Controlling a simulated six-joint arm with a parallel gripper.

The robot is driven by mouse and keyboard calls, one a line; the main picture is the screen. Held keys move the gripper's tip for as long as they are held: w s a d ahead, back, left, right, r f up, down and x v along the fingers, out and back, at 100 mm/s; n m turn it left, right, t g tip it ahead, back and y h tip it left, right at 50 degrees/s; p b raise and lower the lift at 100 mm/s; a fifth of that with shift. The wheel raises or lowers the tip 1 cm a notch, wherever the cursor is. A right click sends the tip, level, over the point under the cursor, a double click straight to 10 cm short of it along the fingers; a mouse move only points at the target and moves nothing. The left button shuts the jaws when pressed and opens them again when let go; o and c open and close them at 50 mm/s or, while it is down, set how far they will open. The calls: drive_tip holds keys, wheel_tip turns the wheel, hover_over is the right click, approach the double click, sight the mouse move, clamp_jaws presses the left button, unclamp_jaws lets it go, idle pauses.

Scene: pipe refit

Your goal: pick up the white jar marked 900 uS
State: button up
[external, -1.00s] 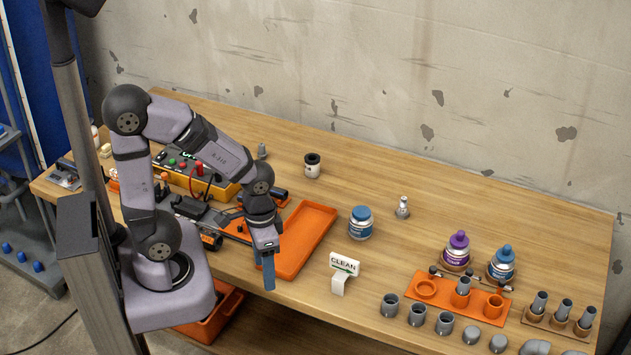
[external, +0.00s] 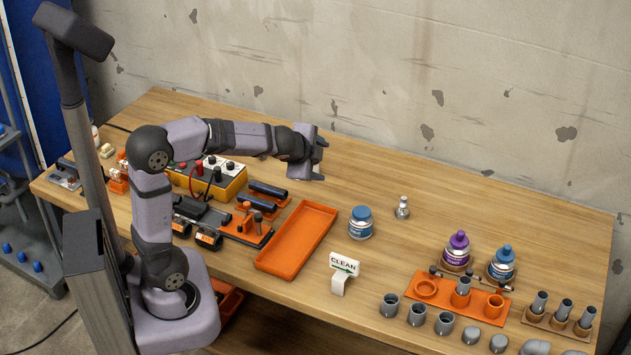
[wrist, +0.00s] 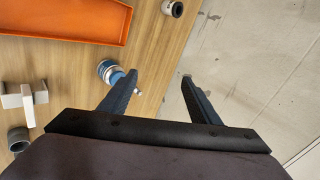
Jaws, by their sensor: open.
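A small white jar with a black lid (wrist: 173,8) shows at the top edge of the wrist view, standing on the wood bench. No marking on it can be read. In the external view it is hidden behind my gripper (external: 322,164), which is stretched out sideways above the bench. My gripper is open, with nothing between its fingers. In the wrist view the fingers (wrist: 158,78) are spread apart, and the jar lies beyond them, above the gap between them in the picture.
A blue-lidded jar (external: 360,223) stands right of an orange tray (external: 297,240). A yellow meter box (external: 210,178) with cables sits at left. A CLEAN sign (external: 343,270) stands near the front. Pipe fittings and bottles fill the right end. The concrete wall (external: 400,80) rises behind.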

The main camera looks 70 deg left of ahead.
drive_tip(key=w+a+r+m+t+y+b, duration=0.1)
drive_tip(key=w+a+m+t+b, duration=0.25)
drive_tip(key=a+m+b, duration=0.45)
drive_tip(key=w+a+m+t+b, duration=0.2)
drive_tip(key=w+a+m+b, duration=0.25)
drive_tip(key=a+m, duration=0.6)
drive_tip(key=s+a+f+m+g+b, duration=0.1)
drive_tip(key=s+a+f+m+b, duration=0.25)
drive_tip(key=a+f, duration=0.3)
drive_tip(key=f, duration=1.4)
drive_tip(key=shift+s+a+f, duration=0.15)
drive_tip(key=shift+a+f, duration=0.15)
drive_tip(key=shift+g, duration=0.25)
drive_tip(key=shift+p+x, duration=1.25)
drive_tip(key=shift+x, duration=2.45)
drive_tip(key=shift+d, duration=0.1)
drive_tip(key=c, duration=1.2)
